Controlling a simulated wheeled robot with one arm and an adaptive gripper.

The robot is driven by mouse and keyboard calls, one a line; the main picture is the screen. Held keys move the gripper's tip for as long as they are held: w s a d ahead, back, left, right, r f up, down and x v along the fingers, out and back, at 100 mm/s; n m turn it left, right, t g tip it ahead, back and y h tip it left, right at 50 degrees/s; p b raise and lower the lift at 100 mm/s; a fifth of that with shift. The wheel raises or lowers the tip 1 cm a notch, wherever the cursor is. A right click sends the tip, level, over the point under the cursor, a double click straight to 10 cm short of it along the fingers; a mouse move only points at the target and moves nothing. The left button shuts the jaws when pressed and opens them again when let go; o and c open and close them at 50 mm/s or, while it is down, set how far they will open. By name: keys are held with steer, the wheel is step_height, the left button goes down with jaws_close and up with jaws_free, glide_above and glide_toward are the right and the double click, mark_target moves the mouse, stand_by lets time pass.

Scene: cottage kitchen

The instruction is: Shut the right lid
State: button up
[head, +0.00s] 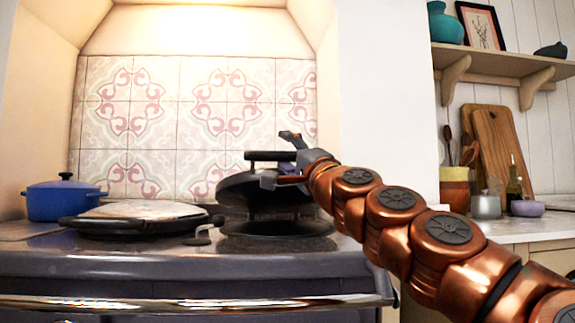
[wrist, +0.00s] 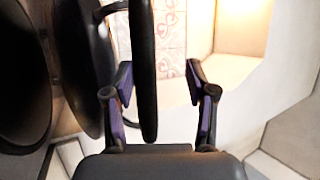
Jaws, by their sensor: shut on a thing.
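The right lid (head: 250,192) of the dark range cooker is a black disc, tilted part-way open above its round hotplate (head: 275,243). Its black bar handle (head: 262,156) is on the upper side. My gripper (head: 281,160) reaches in from the right and is shut on this handle. In the wrist view the handle (wrist: 143,65) runs between my two fingers (wrist: 162,92), nearer the left one. The lid (wrist: 84,62) also shows there, with the dark hotplate (wrist: 20,80) at far left. A gap shows between lid and hotplate.
The left round cover (head: 140,212) lies flat on the cooker, pale on top. A blue pot (head: 62,199) stands at the far left. A rail (head: 180,303) runs along the cooker front. Boards and jars stand on the right counter (head: 545,230), below a shelf (head: 510,58).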

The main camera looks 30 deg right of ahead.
steer(key=shift+s+r, duration=0.1)
steer(key=shift+r, duration=0.2)
